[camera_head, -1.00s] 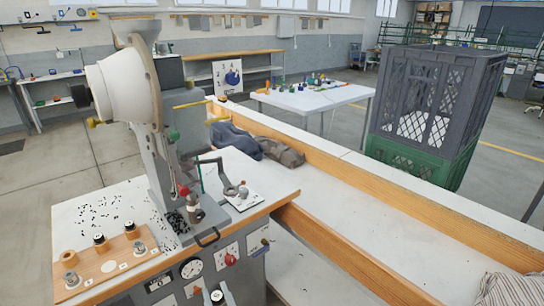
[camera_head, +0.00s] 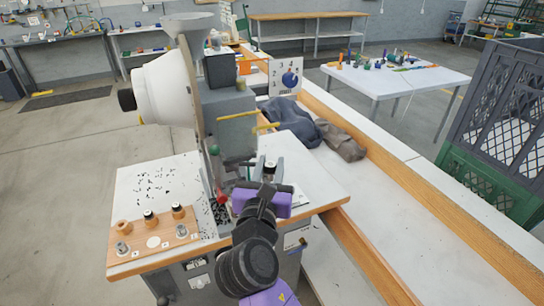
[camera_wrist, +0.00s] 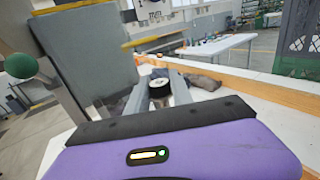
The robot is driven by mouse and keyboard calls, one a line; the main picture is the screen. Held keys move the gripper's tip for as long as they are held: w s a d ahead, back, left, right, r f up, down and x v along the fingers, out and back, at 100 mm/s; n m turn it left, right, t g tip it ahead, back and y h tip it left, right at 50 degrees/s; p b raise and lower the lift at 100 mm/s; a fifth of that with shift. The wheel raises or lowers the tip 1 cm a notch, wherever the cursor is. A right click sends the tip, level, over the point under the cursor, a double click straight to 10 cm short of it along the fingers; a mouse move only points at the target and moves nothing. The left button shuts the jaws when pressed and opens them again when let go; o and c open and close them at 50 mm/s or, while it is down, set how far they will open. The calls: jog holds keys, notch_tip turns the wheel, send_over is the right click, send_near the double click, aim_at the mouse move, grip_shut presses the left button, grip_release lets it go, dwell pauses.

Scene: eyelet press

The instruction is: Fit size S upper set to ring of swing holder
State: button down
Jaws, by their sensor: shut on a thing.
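My gripper (camera_head: 269,170) is in front of the press, over the right part of its table. In the wrist view its two fingers (camera_wrist: 158,90) are shut on a small dark cylinder with a white top and a dark centre, the size S upper set (camera_wrist: 160,74). The set is upright between the fingertips. The swing holder and its ring are largely hidden behind my gripper in the head view. I cannot tell whether the set touches the ring.
The press (camera_head: 236,132) stands just left of my gripper, with a green ball (camera_wrist: 21,66) close by. A wooden board (camera_head: 153,253) holds other sets, with one bare post and one empty spot. Cloths (camera_head: 343,143) lie behind; a crate (camera_head: 495,185) stands right.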

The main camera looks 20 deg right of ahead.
jog(key=shift+r+p, duration=0.2)
jog(key=shift+p, duration=0.6)
notch_tip(320, 180, down, 6)
jog(key=b, duration=0.3)
jog(key=shift+f, duration=0.1)
jog(key=shift+p, duration=1)
dwell(1.6)
jog(key=shift+f, duration=0.4)
dwell(0.6)
jog(key=shift+p, duration=1.05)
dwell(1.2)
jog(key=shift+f, duration=0.45)
